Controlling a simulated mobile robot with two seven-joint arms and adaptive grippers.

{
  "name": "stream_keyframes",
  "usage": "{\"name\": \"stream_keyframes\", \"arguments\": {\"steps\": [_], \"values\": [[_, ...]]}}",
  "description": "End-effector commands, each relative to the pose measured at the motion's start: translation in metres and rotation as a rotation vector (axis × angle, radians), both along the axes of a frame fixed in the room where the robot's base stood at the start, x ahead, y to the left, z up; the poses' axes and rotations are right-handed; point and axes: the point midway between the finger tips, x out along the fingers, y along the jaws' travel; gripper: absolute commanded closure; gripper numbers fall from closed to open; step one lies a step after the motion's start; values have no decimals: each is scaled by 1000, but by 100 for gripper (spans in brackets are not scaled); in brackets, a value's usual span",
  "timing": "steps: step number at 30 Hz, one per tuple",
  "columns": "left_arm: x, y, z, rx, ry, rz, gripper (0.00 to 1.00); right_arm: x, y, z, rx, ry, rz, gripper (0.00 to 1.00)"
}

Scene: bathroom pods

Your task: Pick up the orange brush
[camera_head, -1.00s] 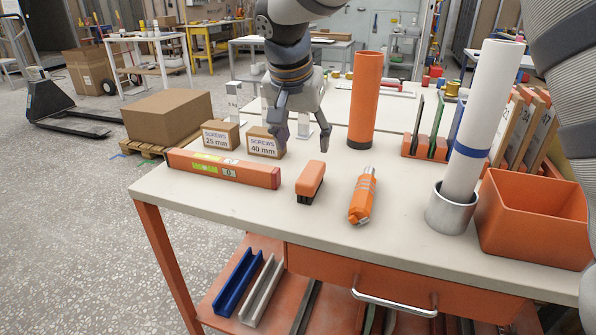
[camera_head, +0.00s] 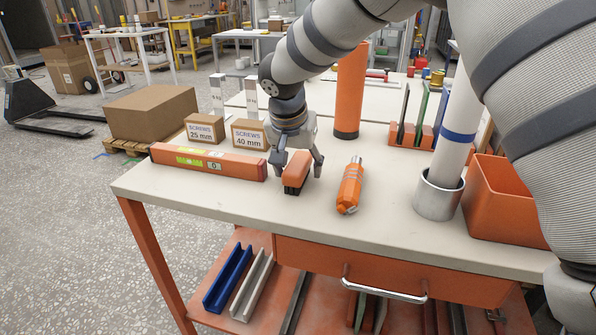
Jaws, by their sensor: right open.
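The orange brush (camera_head: 295,172), with dark bristles underneath, sits on the near part of the light worktop (camera_head: 225,200). My right gripper (camera_head: 295,172) is open and points down at the brush. One finger shows on the brush's left and the other on its right, so the jaws straddle it. Whether the fingers touch it cannot be told. The left gripper is not in view.
An orange spirit level (camera_head: 208,162) lies left of the brush, with screw boxes (camera_head: 204,128) behind it. An orange tool (camera_head: 350,188) lies to the right. A metal cup (camera_head: 438,197), an orange bin (camera_head: 498,206) and an orange cylinder (camera_head: 350,95) stand farther right and back.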

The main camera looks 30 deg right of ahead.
Motion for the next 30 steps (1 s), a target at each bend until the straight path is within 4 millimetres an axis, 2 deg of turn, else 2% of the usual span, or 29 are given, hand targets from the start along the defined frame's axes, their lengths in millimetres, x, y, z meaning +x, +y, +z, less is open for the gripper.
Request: {"name": "stream_keyframes", "arguments": {"steps": [15,22,25,26,30], "values": [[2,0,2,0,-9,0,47,0,0,-4,0,0,0,43],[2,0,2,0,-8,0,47,0,0,-4,0,0,0,95],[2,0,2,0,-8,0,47,0,0,-4,-1,-1,0,97],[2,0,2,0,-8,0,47,0,0,-4,-1,-1,0,100],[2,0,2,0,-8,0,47,0,0,-4,0,0,0,100]]}}
